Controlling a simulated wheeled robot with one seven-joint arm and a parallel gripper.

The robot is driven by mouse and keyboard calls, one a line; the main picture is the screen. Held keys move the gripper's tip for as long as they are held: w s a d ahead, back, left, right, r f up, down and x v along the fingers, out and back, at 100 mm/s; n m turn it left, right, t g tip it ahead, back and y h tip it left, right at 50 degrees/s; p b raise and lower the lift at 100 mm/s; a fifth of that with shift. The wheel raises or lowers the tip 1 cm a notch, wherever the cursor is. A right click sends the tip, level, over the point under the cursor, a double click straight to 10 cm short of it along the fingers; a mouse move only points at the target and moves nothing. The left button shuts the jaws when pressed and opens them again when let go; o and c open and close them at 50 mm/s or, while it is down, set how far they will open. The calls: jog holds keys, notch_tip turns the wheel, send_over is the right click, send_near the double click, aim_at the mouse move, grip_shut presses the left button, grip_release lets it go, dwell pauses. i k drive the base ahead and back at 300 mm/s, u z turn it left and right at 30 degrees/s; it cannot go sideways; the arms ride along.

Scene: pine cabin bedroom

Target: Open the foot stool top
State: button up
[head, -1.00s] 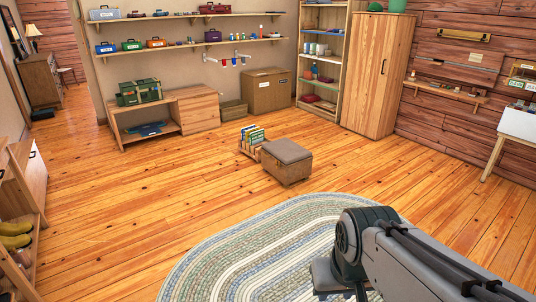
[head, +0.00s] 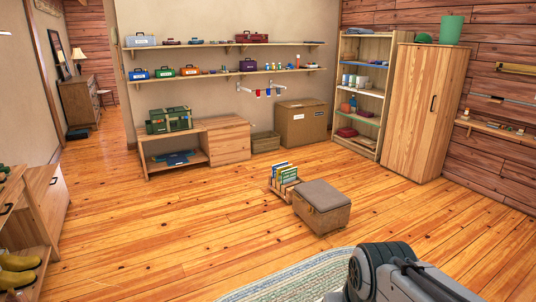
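The foot stool (head: 321,206) is a wooden box with a grey-brown padded top (head: 321,194). It stands on the plank floor in the middle of the head view, and its top is down on the box. Part of my arm shows at the bottom right, nearer to me than the stool and apart from it. My gripper is outside the picture, so its fingers cannot be seen.
A small wooden rack with books (head: 284,178) stands close behind the stool's left side. A braided rug (head: 285,282) lies in front. A tall wooden cabinet (head: 424,115) and a low bench (head: 222,143) stand along the back. The floor left of the stool is clear.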

aim_at(325, 199)
jog(key=i, duration=3.5)
jog(key=z, duration=0.4)
jog(key=i, duration=1.3)
jog(key=z, duration=0.2)
